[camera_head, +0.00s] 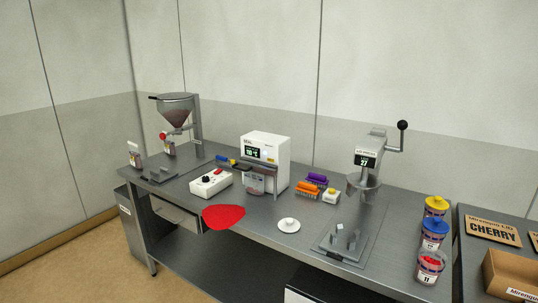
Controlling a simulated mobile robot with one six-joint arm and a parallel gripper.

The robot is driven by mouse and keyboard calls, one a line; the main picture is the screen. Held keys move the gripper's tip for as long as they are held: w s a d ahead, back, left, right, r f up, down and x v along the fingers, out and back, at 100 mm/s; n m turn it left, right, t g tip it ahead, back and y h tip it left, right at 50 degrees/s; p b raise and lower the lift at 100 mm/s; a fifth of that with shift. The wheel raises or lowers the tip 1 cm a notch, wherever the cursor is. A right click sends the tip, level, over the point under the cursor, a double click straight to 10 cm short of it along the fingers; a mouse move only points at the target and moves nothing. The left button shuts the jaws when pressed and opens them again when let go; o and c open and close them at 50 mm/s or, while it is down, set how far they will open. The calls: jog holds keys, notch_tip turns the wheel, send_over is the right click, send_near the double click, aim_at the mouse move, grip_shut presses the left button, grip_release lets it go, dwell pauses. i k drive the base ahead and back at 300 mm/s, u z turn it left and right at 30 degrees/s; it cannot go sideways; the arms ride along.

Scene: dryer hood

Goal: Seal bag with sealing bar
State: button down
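The white sealing machine (266,155) stands at the middle of the steel bench, with a small lit display and a metal bar across its front. A small clear bag or cup (254,184) sits low at its front; I cannot tell which, nor whether the bar touches it. Two small filled packs with pale tops stand at the left, one (135,155) near the bench's left end and one (169,145) under the hopper. My gripper is not in view.
On the steel bench (262,215) are a hopper (174,108), a white control box (210,183), a red flat piece (223,217) at the front edge, a white knob (289,225), orange and purple racks (312,185), a lever press (369,160) and lidded jars (434,233). Boxes stand right.

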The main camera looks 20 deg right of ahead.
aim_at(250, 166)
jog(key=k, duration=0.35)
jog(key=u, duration=0.15)
jog(key=i, duration=0.95)
jog(key=z, duration=2.95)
jog(key=k, duration=0.1)
jog(key=u, duration=4)
